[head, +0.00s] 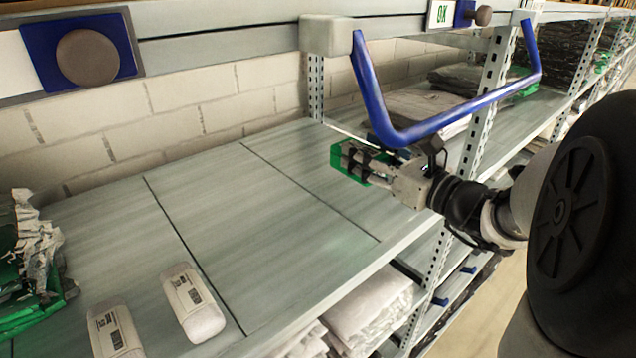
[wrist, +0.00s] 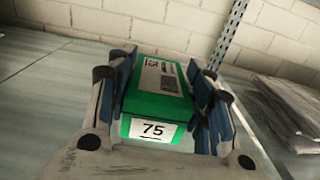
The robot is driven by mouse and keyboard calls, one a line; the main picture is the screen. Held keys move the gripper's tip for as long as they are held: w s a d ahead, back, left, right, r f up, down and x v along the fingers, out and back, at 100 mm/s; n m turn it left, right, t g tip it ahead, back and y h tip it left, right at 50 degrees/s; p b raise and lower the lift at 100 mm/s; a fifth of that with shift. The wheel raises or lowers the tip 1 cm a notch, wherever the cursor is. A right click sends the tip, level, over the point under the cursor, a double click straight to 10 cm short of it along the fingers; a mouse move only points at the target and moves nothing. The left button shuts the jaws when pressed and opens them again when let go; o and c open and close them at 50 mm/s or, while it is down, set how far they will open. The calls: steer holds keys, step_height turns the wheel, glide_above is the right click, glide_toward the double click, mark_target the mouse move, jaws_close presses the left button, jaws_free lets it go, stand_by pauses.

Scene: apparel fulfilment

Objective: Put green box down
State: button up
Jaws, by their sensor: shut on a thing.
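The green box (wrist: 160,102) has a white label marked 75 on its near end and a printed label on top. It sits between the two fingers of my gripper (wrist: 165,85), which is shut on it. In the head view the green box (head: 350,162) shows at the end of my gripper (head: 362,165), over the right part of the grey shelf board (head: 255,215). I cannot tell whether the box touches the board.
Two white packages (head: 192,303) (head: 115,330) lie at the front left of the shelf. Green and silvery items (head: 30,265) are at the far left. A blue bar (head: 465,108) hangs close above my gripper. A metal upright (head: 490,95) stands to the right. The middle board is clear.

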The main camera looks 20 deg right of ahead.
step_height(320, 180, down, 6)
steer(key=shift+s+d+r+b, duration=0.15)
steer(key=shift+r+b, duration=0.05)
steer(key=shift+b, duration=0.15)
step_height(320, 180, down, 3)
steer(key=shift+f, duration=0.15)
steer(key=shift+f+b, duration=0.3)
steer(key=shift+r, duration=0.1)
steer(key=o, duration=1)
steer(key=shift+f, duration=0.25)
